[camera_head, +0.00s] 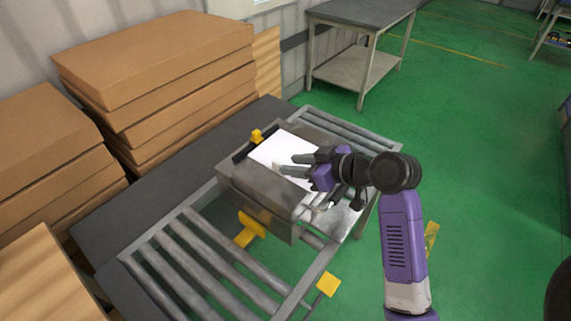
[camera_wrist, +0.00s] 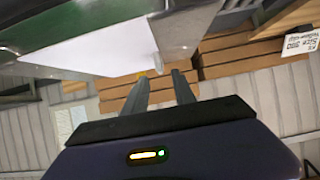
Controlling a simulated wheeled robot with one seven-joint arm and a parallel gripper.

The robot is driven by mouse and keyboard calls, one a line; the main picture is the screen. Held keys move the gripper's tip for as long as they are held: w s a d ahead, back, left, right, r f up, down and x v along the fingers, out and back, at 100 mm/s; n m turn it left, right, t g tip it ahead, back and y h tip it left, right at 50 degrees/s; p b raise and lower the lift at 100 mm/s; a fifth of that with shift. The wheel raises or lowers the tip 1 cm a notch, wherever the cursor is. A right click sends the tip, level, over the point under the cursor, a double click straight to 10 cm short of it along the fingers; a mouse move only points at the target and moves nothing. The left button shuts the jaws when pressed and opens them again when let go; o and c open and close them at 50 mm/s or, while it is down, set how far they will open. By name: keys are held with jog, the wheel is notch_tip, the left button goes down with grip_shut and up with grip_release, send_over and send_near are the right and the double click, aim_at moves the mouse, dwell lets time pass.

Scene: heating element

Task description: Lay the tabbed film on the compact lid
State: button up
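The white film (camera_head: 270,152) lies on top of a grey metal box-like unit (camera_head: 265,193) on the roller conveyor. In the wrist view the film (camera_wrist: 95,48) is a broad white sheet, with a small pale tab-like piece (camera_wrist: 158,64) at its edge near my fingertips. I cannot tell for sure which grey surface is the compact lid. My gripper (camera_head: 280,164) reaches in from the right, its fingers over or at the film. In the wrist view the gripper (camera_wrist: 159,76) has its two fingers apart, with a visible gap. The arm hides the film's right part.
Stacked brown cardboard boxes (camera_head: 160,62) stand at the left and back. Conveyor rollers (camera_head: 195,258) run in front of the unit. Yellow brackets (camera_head: 250,230) stick out near it. A grey table (camera_head: 358,62) stands behind. The green floor (camera_head: 480,130) at right is clear.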

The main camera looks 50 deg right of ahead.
jog(key=v, duration=0.8)
dwell(0.4)
